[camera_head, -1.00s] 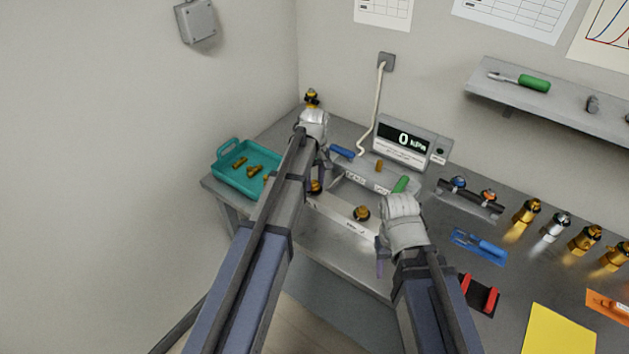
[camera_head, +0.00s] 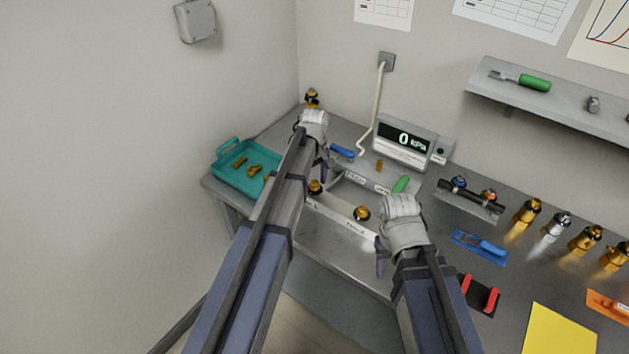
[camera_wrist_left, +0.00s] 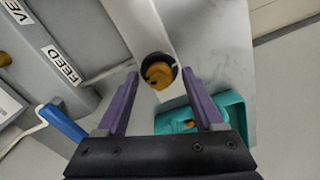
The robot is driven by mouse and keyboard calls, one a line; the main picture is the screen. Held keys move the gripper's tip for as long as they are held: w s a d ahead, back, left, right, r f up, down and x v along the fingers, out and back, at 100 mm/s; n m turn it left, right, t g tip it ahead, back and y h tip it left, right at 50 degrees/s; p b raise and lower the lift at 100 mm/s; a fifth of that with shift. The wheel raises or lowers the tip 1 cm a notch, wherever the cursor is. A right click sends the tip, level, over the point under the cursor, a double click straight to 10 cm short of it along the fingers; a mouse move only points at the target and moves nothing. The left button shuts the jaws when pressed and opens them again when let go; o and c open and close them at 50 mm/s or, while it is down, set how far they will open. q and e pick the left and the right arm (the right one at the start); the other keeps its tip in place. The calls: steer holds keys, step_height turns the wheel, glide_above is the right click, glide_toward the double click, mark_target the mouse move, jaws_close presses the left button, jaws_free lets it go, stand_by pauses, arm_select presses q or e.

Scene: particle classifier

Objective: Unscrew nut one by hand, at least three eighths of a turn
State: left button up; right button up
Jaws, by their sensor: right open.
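A brass nut on a dark round collar (camera_head: 315,187) sits on the pale panel strip below my left gripper. It shows in the left wrist view (camera_wrist_left: 158,74), between and just beyond the fingertips, with a gap on each side. My left gripper (camera_head: 322,172) is open and empty; its two purple fingers (camera_wrist_left: 160,76) stand apart. A second brass nut (camera_head: 361,213) sits further right on the strip. I cannot read which nut is number one. My right gripper (camera_head: 380,260) hangs near the bench's front edge, right of the second nut, with its fingers partly hidden.
A teal tray (camera_head: 222,172) with brass pieces stands at the left. A gauge box (camera_head: 405,140) reading 0 kPa stands behind. A blue-handled tool (camera_head: 342,151) and a green handle (camera_head: 401,184) lie near the labelled block. Several brass and silver fittings stand at the right.

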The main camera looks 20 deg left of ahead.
mark_target(315, 182)
arm_select(q)
steer(key=shift+r, duration=0.1)
step_height(315, 182, up, 8)
steer(key=p, duration=0.8)
steer(key=shift+f, duration=0.2)
steer(key=s+d+m, duration=0.7)
steer(key=s, duration=0.5)
steer(key=s+d+m+y, duration=0.1)
steer(key=s+d+m, duration=0.5)
steer(key=s, duration=0.5)
steer(key=shift+s+d+m, duration=0.35)
steer(key=shift+s+m, duration=0.05)
steer(key=shift+r, duration=0.1)
